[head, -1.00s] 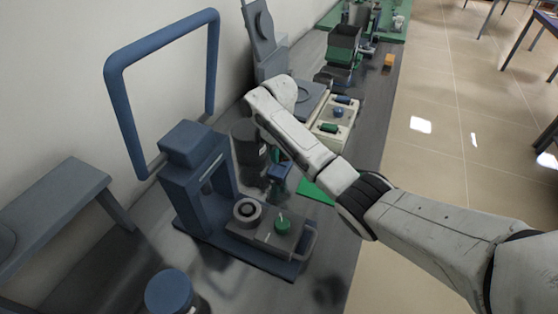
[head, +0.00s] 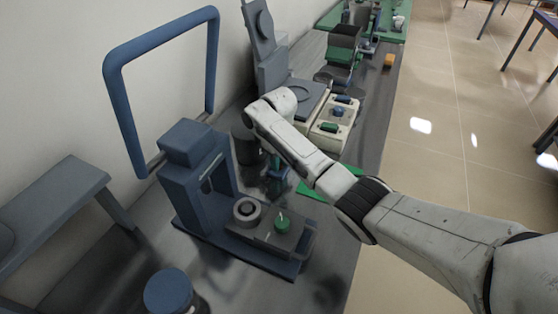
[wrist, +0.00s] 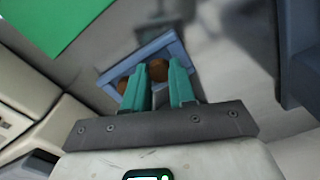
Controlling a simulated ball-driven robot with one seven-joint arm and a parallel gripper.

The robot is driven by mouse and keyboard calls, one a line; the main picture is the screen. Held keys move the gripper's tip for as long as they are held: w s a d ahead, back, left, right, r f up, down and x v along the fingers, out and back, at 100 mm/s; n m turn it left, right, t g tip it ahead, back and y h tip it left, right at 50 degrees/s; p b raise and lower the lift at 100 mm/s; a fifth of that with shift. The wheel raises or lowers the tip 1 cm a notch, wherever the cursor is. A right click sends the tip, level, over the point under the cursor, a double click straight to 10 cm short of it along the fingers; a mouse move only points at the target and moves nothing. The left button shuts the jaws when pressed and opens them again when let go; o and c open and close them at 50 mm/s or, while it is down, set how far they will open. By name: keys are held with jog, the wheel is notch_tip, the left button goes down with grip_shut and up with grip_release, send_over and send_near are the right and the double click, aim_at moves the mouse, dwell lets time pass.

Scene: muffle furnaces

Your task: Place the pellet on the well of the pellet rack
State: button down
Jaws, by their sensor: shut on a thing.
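My gripper (wrist: 158,84) shows in the wrist view with two teal fingers a small gap apart. A round brown pellet (wrist: 158,70) shows at the fingertips, between them, and the gripper is shut on it. The blue-framed pellet rack (wrist: 139,53) lies just beyond and around the fingertips. Another brown round spot shows inside the rack, left of the left finger; I cannot tell if it is a pellet or a well. The fingers hide part of the rack, and I cannot tell if the held pellet touches it. In the head view my arm largely hides this spot.
A beige control box (head: 333,122) is right of my wrist, and a green mat (wrist: 45,22) lies beside the rack. A blue-lidded jar (head: 168,291) stands at the front.

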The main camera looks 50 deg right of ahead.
jog(key=c, duration=0.9)
grip_release()
jog(key=shift+s+f, duration=0.1)
jog(key=shift+f, duration=0.2)
jog(key=shift+a, duration=0.1)
jog(key=shift+a+f, duration=0.1)
jog(key=r, duration=0.7)
jog(key=r+p, duration=0.1)
jog(key=r, duration=0.5)
jog(key=shift+d+r+p, duration=0.2)
jog(key=shift+r+p, duration=0.1)
jog(key=shift+r, duration=0.05)
